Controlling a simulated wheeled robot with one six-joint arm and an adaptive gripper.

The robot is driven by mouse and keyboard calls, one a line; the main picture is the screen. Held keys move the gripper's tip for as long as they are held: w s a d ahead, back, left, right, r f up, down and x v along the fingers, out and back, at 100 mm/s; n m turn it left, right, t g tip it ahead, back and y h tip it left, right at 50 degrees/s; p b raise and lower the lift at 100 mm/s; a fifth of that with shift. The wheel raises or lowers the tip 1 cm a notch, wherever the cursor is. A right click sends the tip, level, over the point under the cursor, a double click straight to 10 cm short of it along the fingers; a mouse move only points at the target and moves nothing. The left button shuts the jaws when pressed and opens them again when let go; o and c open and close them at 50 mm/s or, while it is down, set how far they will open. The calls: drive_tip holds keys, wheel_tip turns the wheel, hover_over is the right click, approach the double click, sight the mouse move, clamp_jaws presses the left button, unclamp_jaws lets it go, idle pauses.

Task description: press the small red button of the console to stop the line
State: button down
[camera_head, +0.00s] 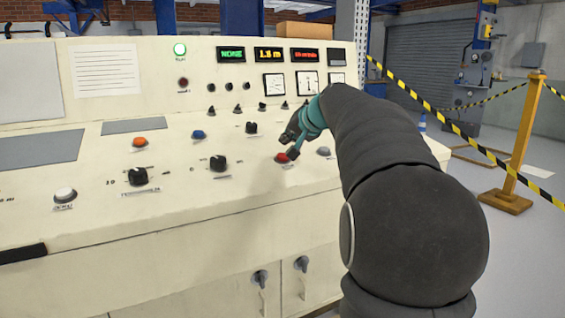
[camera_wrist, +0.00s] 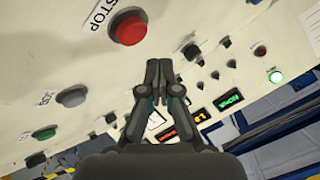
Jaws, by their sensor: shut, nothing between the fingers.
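The small red button (camera_head: 283,158) sits on the sloped front panel of the cream console (camera_head: 230,205). In the wrist view the red button (camera_wrist: 128,27) is at the upper left, beside a printed STOP label (camera_wrist: 101,12). My gripper (camera_head: 293,152) is shut and empty. In the head view its tip is just above and right of the button, hiding part of its edge. In the wrist view my gripper's fingertips (camera_wrist: 159,66) point at bare panel below and right of the button. I cannot tell how high the tips are above the panel.
A grey button (camera_wrist: 73,97) and a green button (camera_wrist: 45,134) lie near the red one. Black knobs (camera_head: 218,163) and an orange button (camera_head: 140,142) stand to the left. A green lamp (camera_head: 180,50) is lit. A barrier post (camera_head: 522,140) with striped tape is at right.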

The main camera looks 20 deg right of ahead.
sight(285, 157)
drive_tip(key=shift+w+f+b, duration=0.2)
drive_tip(key=shift+f+b, duration=0.3)
drive_tip(key=shift+f, duration=0.4)
drive_tip(key=shift+f, duration=0.1)
idle(0.8)
drive_tip(key=shift+w+f+b, duration=0.1)
drive_tip(key=shift+f+b, duration=0.2)
drive_tip(key=shift+b, duration=0.05)
drive_tip(key=shift+w+f+b, duration=0.1)
drive_tip(key=shift+f+b, duration=0.3)
drive_tip(key=shift+f, duration=0.1)
idle(0.9)
drive_tip(key=shift+r, duration=0.1)
drive_tip(key=shift+s+r+p, duration=0.2)
drive_tip(key=shift+r+p, duration=0.3)
drive_tip(key=shift+r, duration=0.25)
drive_tip(key=shift+r, duration=0.1)
drive_tip(key=shift+s+r+p, duration=0.2)
drive_tip(key=shift+r+p, duration=0.35)
drive_tip(key=shift+r, duration=0.25)
drive_tip(key=shift+s+r+p, duration=0.15)
drive_tip(key=shift+r+p, duration=0.4)
drive_tip(key=shift+r, duration=0.2)
drive_tip(key=shift+s+r+p, duration=0.2)
drive_tip(key=shift+r+p, duration=0.35)
drive_tip(key=shift+r, duration=0.25)
